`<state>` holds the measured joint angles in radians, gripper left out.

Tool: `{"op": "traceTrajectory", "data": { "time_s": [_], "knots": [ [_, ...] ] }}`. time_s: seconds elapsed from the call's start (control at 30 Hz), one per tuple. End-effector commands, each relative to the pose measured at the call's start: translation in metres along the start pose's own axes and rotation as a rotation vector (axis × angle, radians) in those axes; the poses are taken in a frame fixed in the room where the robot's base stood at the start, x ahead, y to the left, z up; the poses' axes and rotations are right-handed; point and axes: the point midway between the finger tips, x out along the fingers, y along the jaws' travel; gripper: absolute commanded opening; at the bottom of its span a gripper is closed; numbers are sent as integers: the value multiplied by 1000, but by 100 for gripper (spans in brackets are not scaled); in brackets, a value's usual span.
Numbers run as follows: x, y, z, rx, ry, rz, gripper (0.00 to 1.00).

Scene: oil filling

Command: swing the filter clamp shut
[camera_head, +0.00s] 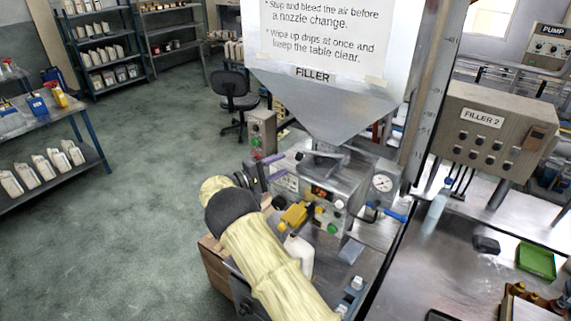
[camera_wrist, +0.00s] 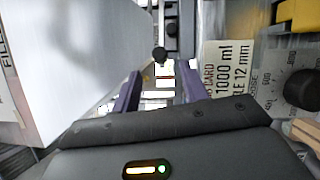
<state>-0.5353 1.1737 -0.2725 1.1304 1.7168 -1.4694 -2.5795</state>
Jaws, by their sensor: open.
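My gripper (camera_head: 270,168) is at the left side of the filler machine (camera_head: 325,190), partly hidden by my sleeved arm. In the wrist view my gripper (camera_wrist: 161,90) is open, its two purple fingers apart with no object held between them. A black ball knob (camera_wrist: 160,54) on a grey metal bracket (camera_wrist: 173,30) shows just beyond the fingertips, roughly centred between them. It may be part of the filter clamp, but I cannot tell for sure. How far the clamp is swung cannot be made out in either view.
The grey hopper (camera_head: 325,105) hangs above the machine and fills the left of the wrist view. A card (camera_wrist: 228,70) and a black dial (camera_wrist: 302,89) are at the right there. A yellow part (camera_head: 294,215) sticks out at the machine's front. Open floor (camera_head: 150,180) lies left.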

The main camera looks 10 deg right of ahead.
Motion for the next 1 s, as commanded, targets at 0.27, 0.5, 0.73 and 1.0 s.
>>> {"op": "traceTrajectory", "data": {
  "time_s": [0.27, 0.5, 0.73, 1.0],
  "knots": [
    [-1, 2, 1, 1, -12, 2, 44],
    [2, 5, 0, 14, -3, 3, 20],
    [30, 29, -6, 180, 143, -16, 0],
    [61, 56, -9, 447, 417, -163, 0]
  ]
}}
